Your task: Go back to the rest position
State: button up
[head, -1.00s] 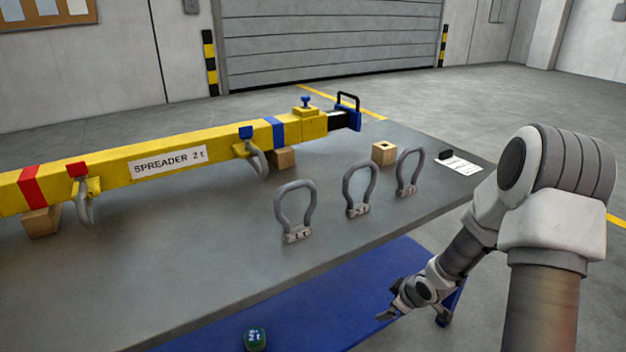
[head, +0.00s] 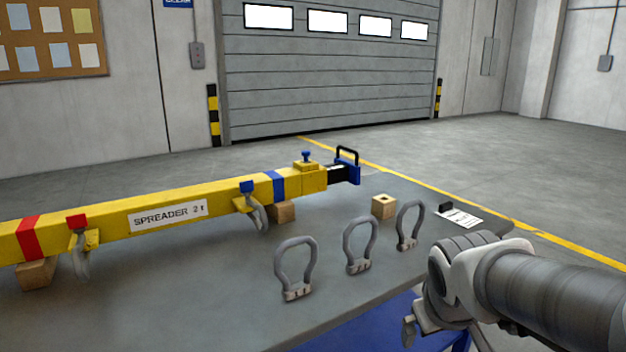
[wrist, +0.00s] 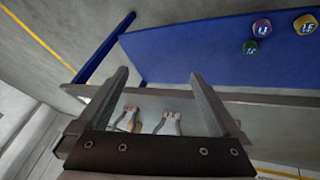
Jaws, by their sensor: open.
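My gripper (head: 409,328) is at the lower right of the head view, beside the table's front edge, and only partly shows there. In the wrist view its two fingers (wrist: 160,80) stand wide apart with nothing held between them. My arm comes in from the right edge of the head view. Three grey shackles stand upright on the grey table: the left one (head: 295,268), the middle one (head: 359,244) and the right one (head: 409,225). Two shackles also show beyond my fingers in the wrist view (wrist: 168,121).
A yellow spreader beam (head: 110,221) rests on wooden blocks on the grey table (head: 190,300). A small wooden block (head: 383,206) and a paper tag (head: 460,218) lie near the right end. A blue surface (wrist: 190,55) below holds colored round items (wrist: 262,28).

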jog(key=s+a+r+m+y, duration=0.25)
jog(key=s+a, duration=0.25)
jog(key=s, duration=0.5)
notch_tip(320, 180, up, 25)
jog(key=p, duration=2.4)
jog(key=shift+s+d, duration=0.15)
jog(key=shift+s, duration=0.2)
